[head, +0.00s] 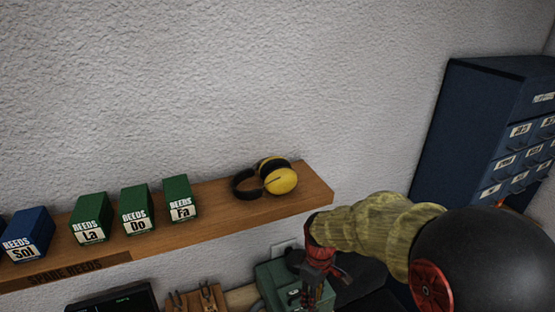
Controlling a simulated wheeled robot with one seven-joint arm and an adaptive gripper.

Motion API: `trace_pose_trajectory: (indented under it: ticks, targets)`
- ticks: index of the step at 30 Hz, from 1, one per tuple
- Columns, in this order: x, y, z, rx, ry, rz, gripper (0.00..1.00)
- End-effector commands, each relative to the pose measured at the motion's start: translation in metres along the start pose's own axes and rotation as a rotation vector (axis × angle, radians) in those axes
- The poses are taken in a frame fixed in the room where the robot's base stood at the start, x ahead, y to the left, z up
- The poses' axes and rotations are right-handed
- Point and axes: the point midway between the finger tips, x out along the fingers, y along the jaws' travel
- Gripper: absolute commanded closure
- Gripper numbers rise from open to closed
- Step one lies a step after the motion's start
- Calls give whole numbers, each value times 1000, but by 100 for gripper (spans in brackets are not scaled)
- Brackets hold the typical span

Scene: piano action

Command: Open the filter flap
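My gripper (318,289) is low in the head view, right of centre, at the end of my arm and pointing down. It is dark and small, and I cannot tell whether its fingers are open or shut. It overlaps the right side of a green box-shaped machine (275,275), which is cut off by the bottom edge. I cannot tell whether they touch. No part in view can be clearly recognised as the filter flap.
A wooden shelf (230,206) on the white wall carries several labelled reed boxes (138,209) and yellow earmuffs (277,178). A blue drawer cabinet (470,110) stands at right. Below are a dark screen (118,300) and a wooden tool rack (196,299).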

Motion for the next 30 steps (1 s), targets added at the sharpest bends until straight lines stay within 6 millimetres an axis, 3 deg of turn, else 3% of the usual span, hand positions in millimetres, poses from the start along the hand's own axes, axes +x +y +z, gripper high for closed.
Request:
trace_pose_trajectory:
  ticks: [6, 15, 24, 30]
  targets:
    - [-8, -21, 51, 358, 59, 34, 74]
    - [-4, -49, 111, 677, 180, 78, 74]
    - [19, -70, 156, 786, 331, 138, 74]
    - [30, -75, 173, 809, 444, 192, 74]
